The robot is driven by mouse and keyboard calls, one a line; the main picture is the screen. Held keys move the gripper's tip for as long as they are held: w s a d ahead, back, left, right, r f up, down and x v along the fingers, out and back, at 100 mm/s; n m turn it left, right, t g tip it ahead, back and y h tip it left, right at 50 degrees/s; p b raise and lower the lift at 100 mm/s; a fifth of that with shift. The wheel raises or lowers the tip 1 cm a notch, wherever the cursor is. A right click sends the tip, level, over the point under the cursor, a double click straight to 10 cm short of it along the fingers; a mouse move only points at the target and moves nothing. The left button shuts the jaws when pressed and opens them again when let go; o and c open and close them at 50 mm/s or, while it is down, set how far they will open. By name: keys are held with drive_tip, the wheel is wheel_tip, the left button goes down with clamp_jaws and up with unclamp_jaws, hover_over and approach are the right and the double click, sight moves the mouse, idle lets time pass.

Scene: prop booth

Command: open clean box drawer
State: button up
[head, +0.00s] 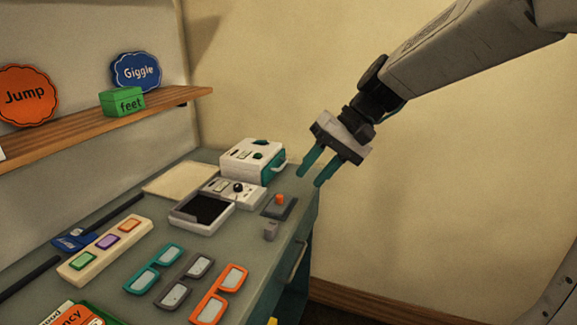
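I see no label reading "clean". My gripper (311,180) is in the air to the right of the box, pointing down and left. Its two teal fingers are apart with nothing between them. The fingers look clear of the handle, though the depth gap is hard to judge. The desk front also has a bar handle (299,261).
A wooden shelf (110,121) juts out at left. Air right of the desk is free.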

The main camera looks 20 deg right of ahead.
drive_tip(key=w+d+f+m+t+y, duration=0.1)
drive_tip(key=w+f, duration=0.4)
drive_tip(key=w, duration=0.6)
drive_tip(key=w+d+f+m+t+y, duration=0.2)
drive_tip(key=w+d+f, duration=0.4)
drive_tip(key=w, duration=0.5)
drive_tip(key=w+d+f+m+t+y, duration=0.2)
drive_tip(key=w+d+f+m+t, duration=0.1)
drive_tip(key=w, duration=0.9)
drive_tip(key=shift+d+f+t, duration=0.25)
drive_tip(key=shift+f+t, duration=0.25)
drive_tip(key=shift+f, duration=0.35)
drive_tip(key=shift+d+f+t, duration=0.2)
drive_tip(key=shift+f+t, duration=0.3)
drive_tip(key=shift+f, duration=0.35)
drive_tip(key=shift+w+f, duration=0.25)
drive_tip(key=shift+w, duration=0.05)
drive_tip(key=x, duration=0.7)
drive_tip(key=shift+w+a, duration=0.15)
drive_tip(key=shift+w, duration=0.05)
clamp_jaws()
